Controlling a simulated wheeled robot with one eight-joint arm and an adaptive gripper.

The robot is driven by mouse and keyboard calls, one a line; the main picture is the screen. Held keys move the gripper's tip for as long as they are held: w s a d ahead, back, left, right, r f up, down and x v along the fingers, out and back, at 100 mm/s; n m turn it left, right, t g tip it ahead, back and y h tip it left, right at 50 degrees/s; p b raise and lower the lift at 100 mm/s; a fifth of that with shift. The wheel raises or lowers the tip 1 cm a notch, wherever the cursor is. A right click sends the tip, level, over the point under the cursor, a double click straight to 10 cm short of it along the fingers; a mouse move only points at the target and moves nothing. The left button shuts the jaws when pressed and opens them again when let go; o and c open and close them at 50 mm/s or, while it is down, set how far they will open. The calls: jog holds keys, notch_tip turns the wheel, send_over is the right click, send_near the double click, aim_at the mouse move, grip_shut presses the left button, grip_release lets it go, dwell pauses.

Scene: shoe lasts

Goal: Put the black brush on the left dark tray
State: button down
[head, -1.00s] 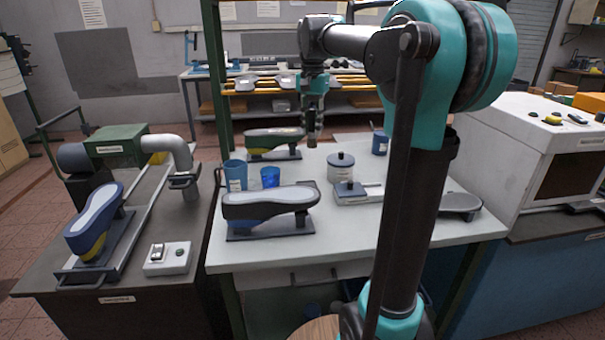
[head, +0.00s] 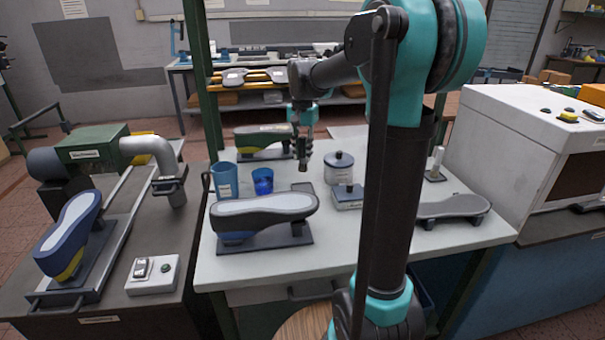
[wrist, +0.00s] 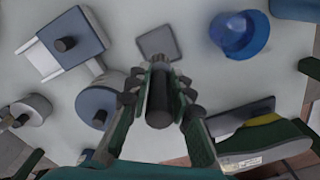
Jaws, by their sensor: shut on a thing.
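My gripper (head: 303,146) is above the middle of the white table. It is shut on the black brush (head: 303,163), a dark cylinder hanging below the fingers. In the wrist view the brush (wrist: 159,104) stands end-on between the fingers (wrist: 160,90). A small dark grey square tray (wrist: 158,43) lies bare on the table just beyond the brush in that view. In the head view this tray (head: 322,190) shows partly, behind the front shoe last and left of the blue-lidded box. The brush is apart from the tray.
A blue cup (head: 263,181) and a blue mug (head: 224,180) stand left of the tray. A blue-lidded white pot (head: 338,168) and a box (head: 347,197) stand to the right. Shoe lasts stand in front (head: 264,215) and behind (head: 262,141). A white bottle (head: 436,160) stands farther right.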

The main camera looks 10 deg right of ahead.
aim_at(303, 138)
jog(key=shift+f, duration=3.8)
jog(key=shift+f, duration=0.15)
jog(key=c, duration=1.3)
grip_release()
jog(key=shift+c, duration=0.2)
notch_tip(303, 138, up, 12)
jog(key=shift+r, duration=0.2)
jog(key=shift+s, duration=0.1)
